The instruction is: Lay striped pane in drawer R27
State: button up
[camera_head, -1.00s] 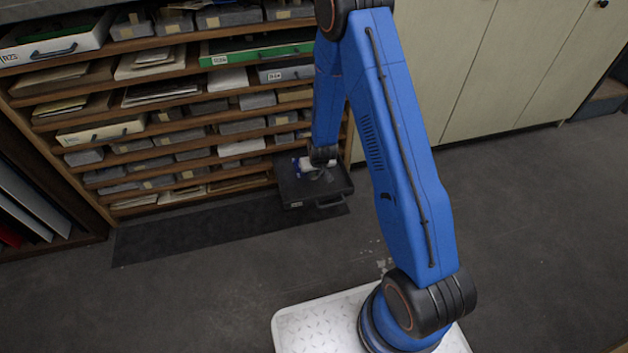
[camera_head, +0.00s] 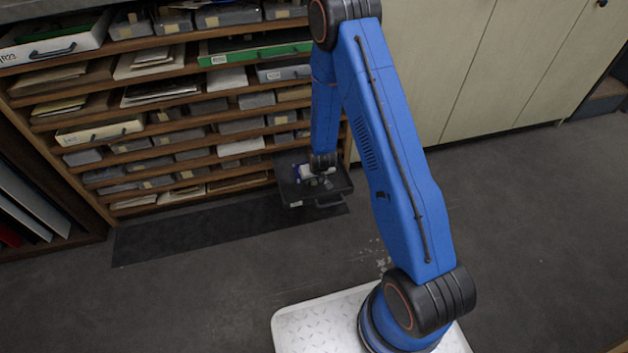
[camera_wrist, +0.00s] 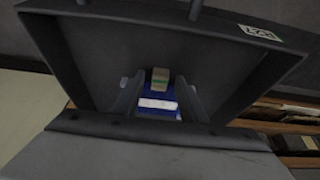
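The dark grey drawer (camera_head: 338,190) is pulled out at the bottom right of the shelf rack.
The wooden rack (camera_head: 107,183) holds several boxes, papers and shut drawers, one green-fronted (camera_head: 255,50). A dark mat (camera_head: 200,232) lies before it. Pale cabinets (camera_head: 470,70) stand to the right. The floor (camera_head: 530,220) on the right is clear.

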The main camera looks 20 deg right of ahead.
jog(key=shift+r, duration=0.1)
jog(key=d+v, duration=0.2)
jog(key=v, duration=3.9)
jog(key=s+d+r, duration=0.2)
jog(key=s+r, duration=0.4)
jog(key=s, duration=0.6)
jog(key=s+d+r, duration=0.1)
jog(key=s+r, duration=0.6)
jog(key=s, duration=0.5)
jog(key=shift+s+d+r, duration=0.35)
jog(key=shift+s+d, duration=0.05)
